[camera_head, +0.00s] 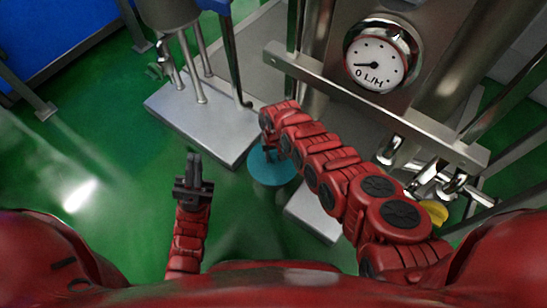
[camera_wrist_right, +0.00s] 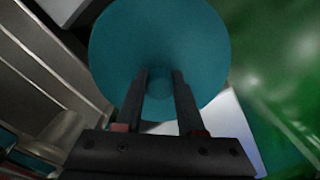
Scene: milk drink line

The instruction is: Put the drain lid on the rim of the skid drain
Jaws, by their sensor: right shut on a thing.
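The drain lid is a round teal disc (camera_head: 272,168) below my right gripper (camera_head: 268,150) in the head view. It fills the upper middle of the right wrist view (camera_wrist_right: 160,35). My right gripper (camera_wrist_right: 160,74) is shut on the lid's small central knob, with a finger on each side. How high the lid is above the floor is hard to tell. My left gripper (camera_head: 193,168) is empty, its dark fingers together, over the green floor at the left. I cannot make out the skid drain or its rim in either view.
A grey skid plate (camera_head: 205,125) with metal legs stands left of the lid. Another pale plate (camera_head: 313,215) lies right of it, partly behind my right arm. A gauge (camera_head: 376,55) and a metal rail (camera_head: 345,95) stand at the upper right. Green floor is clear at left.

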